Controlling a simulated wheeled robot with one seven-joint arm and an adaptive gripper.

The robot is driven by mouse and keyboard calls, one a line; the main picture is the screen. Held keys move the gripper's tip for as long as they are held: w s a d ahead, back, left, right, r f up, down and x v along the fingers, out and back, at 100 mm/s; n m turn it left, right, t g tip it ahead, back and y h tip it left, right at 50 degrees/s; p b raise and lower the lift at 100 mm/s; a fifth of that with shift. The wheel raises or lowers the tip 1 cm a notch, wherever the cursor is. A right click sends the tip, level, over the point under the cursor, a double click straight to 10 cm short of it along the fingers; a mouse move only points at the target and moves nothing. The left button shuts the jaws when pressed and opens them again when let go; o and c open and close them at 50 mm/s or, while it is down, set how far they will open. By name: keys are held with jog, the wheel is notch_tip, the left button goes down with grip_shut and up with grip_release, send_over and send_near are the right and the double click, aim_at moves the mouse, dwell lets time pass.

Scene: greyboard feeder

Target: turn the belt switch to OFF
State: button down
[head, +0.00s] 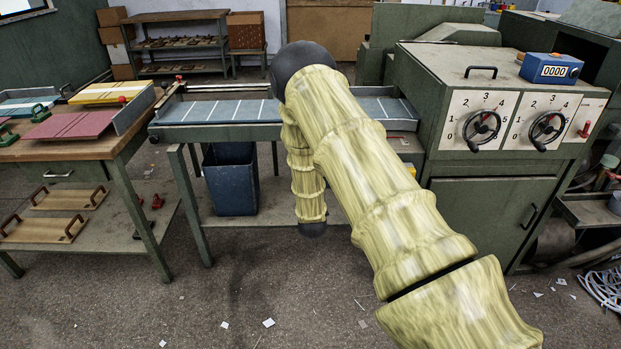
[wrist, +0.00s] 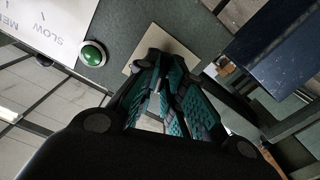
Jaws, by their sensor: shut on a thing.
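In the wrist view my gripper (wrist: 170,72) has its dark, teal-padded fingers close together in front of a small beige plate (wrist: 132,68) on a grey-green panel. The fingers are shut on a small part at that plate, which I take to be the belt switch. The switch itself is hidden by the fingers, so I cannot tell which way it points. No OFF or ON lettering is readable. In the head view my arm covers the middle of the picture, and neither the gripper nor the switch shows.
A green button (wrist: 93,52) and a white plate marked SLOW (wrist: 50,35) sit beside the beige plate. The head view shows the feeder belt table (head: 220,110), a blue bin (head: 230,178) under it, and a cabinet (head: 490,210) with two handwheel dials at right.

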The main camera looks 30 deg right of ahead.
jog(key=n, duration=0.4)
jog(key=shift+s+f+n, duration=0.1)
jog(key=shift+n, duration=0.3)
dwell(0.4)
jog(key=c, duration=1.5)
grip_release()
jog(key=v, duration=1.2)
jog(key=shift+d, duration=0.1)
jog(key=shift+s, duration=0.1)
